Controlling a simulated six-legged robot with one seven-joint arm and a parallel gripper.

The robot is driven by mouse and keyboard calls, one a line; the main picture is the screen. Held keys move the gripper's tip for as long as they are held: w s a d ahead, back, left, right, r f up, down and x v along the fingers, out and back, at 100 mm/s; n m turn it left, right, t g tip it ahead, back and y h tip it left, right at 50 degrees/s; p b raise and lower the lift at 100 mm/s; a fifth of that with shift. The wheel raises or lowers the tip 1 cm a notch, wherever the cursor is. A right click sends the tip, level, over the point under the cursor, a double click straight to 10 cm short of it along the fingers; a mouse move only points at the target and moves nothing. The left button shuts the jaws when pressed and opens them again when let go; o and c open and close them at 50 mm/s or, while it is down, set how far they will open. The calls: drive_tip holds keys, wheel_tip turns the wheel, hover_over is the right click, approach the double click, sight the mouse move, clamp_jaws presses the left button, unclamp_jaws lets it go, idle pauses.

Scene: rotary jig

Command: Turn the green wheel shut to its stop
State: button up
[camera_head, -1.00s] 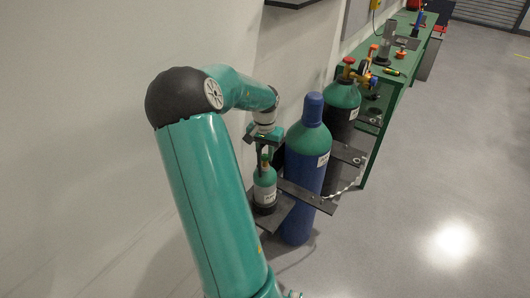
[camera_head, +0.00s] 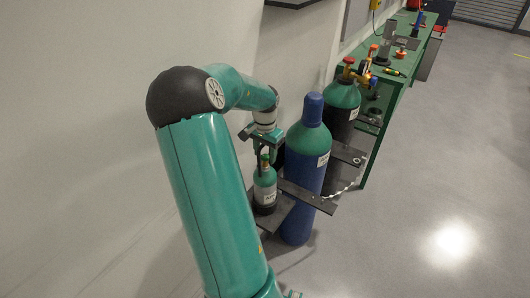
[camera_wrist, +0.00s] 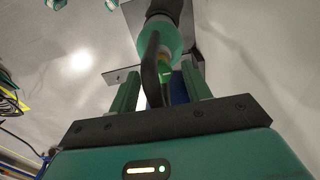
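The green wheel (camera_head: 264,158) sits on top of the small green gas bottle (camera_head: 264,184), which stands upright beside the tall blue cylinder. My gripper (camera_head: 262,149) is just above the wheel and partly covers it in the head view. In the wrist view my gripper (camera_wrist: 159,80) has its two green fingers well apart. The wheel (camera_wrist: 165,73) shows small between them, with the bottle (camera_wrist: 166,38) beyond. A black curved bar stands beside it and hides part of the valve. I cannot tell whether a finger touches the wheel, or how far it is turned.
The tall blue cylinder (camera_head: 305,165) stands close on the right of the small bottle. A dark cylinder with a green top (camera_head: 342,100) and a green workbench (camera_head: 398,68) are behind. A wall is on the left. Open floor (camera_head: 455,160) lies to the right.

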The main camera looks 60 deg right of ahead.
wheel_tip(320, 180, up, 14)
drive_tip(key=shift+f, duration=0.1)
idle(0.5)
drive_tip(key=shift+s, duration=0.1)
idle(0.4)
